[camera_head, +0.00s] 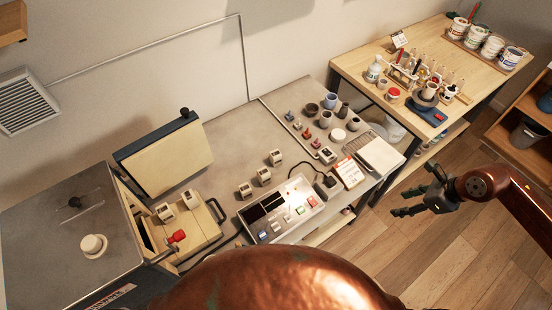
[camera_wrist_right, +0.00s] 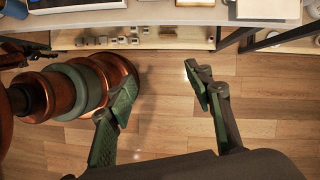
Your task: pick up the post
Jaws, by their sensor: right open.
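Several small pale blocks with dark openings stand on the grey worktop. One block (camera_head: 275,157) is near the middle, another block (camera_head: 263,176) is in front of it, and a third block (camera_head: 245,190) is further left. I cannot tell which thing is the post. My right gripper (camera_head: 416,188) is open and empty, over the floor to the right of the worktop and well apart from the blocks. In the right wrist view its spread fingers (camera_wrist_right: 162,90) have only the wood floor between them. My left gripper is not in view.
A control box (camera_head: 283,210) and a white card (camera_head: 349,172) lie near the worktop's front edge. A kiln-like metal box (camera_head: 70,235) stands at the left. A wooden table (camera_head: 350,66) with jars and bottles stands at the back right. The floor (camera_head: 440,255) below my right gripper is clear.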

